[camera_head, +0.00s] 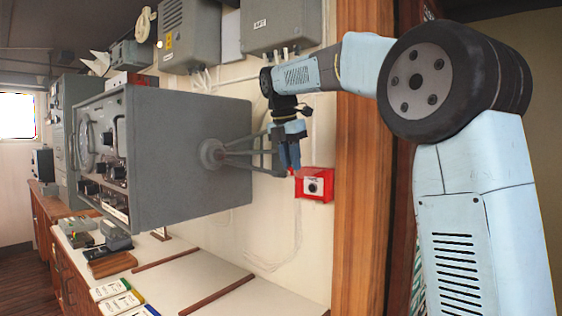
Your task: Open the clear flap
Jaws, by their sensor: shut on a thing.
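A small red box (326,174) is fixed to the cream wall, with a white face and a dark round button in its middle. The clear flap belongs to this box; its outline is too faint and small to make out, so I cannot tell its angle. My gripper (295,169) points down at the box's upper left corner, with its blue fingers close together. It is shut on the flap's edge, though the fingers hide the contact.
A big grey equipment cabinet (190,150) stands left of my gripper, with thin grey struts (245,152) reaching toward the wall close by. Grey wall boxes (279,24) hang above. A wooden post (361,190) is right of the red box. The white counter (205,275) lies below.

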